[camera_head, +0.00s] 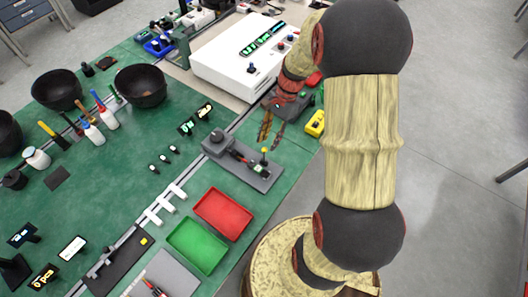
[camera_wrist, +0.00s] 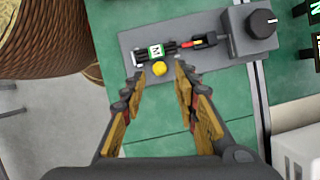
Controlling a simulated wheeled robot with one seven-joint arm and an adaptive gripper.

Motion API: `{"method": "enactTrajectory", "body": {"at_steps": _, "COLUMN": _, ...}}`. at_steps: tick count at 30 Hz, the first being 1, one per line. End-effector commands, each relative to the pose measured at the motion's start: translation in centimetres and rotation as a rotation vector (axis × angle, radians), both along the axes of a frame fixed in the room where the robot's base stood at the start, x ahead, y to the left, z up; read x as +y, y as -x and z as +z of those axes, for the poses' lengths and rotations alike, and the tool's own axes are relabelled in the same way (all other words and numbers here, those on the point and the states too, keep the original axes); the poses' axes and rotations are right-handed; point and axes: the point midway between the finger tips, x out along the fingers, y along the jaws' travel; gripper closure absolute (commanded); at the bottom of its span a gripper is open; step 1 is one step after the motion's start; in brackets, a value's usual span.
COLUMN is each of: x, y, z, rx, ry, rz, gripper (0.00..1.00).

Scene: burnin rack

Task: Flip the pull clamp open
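A grey fixture plate (camera_head: 262,181) lies on the green bench and carries the clamp parts; it also fills the top of the wrist view (camera_wrist: 215,60). A lever with a yellow ball knob (camera_head: 264,150) stands up from the plate, and I take it for the pull clamp's handle. In the wrist view the yellow knob (camera_wrist: 159,69) shows just beyond and between my fingertips. A dark part with a white-green "M" label (camera_wrist: 155,50) lies behind it, beside a red-and-yellow tip (camera_wrist: 193,43). My gripper (camera_wrist: 158,82) is open, with nothing between its fingers.
A grey block with a black dial (camera_wrist: 261,24) stands at one end of the plate. Red (camera_head: 223,213) and green (camera_head: 197,245) trays lie nearer. A white box (camera_head: 236,62) stands behind, and a yellow device (camera_head: 315,123) lies right of my gripper.

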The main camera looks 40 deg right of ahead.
Motion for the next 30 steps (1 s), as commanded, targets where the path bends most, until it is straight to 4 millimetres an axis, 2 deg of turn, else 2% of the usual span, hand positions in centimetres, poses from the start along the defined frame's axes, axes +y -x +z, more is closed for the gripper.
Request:
{"method": "enactTrajectory", "body": {"at_steps": 1, "x": 0.4, "y": 0.2, "z": -1.0, "rx": 0.003, "ry": -0.003, "rz": 0.001, "gripper": 0.7}}
{"method": "enactTrajectory", "body": {"at_steps": 6, "x": 1.4, "y": 0.3, "z": -3.4, "rx": 0.004, "ry": -0.002, "rz": 0.0, "gripper": 0.7}}
{"method": "enactTrajectory", "body": {"at_steps": 12, "x": 2.1, "y": 0.4, "z": -5.2, "rx": 0.003, "ry": -0.001, "rz": -0.001, "gripper": 0.7}}
{"method": "enactTrajectory", "body": {"at_steps": 23, "x": 2.3, "y": 0.4, "z": -5.5, "rx": 0.002, "ry": -0.001, "rz": -0.002, "gripper": 0.7}}
{"method": "enactTrajectory", "body": {"at_steps": 30, "x": 2.3, "y": 0.4, "z": -5.5, "rx": 0.002, "ry": -0.001, "rz": -0.002, "gripper": 0.84}}
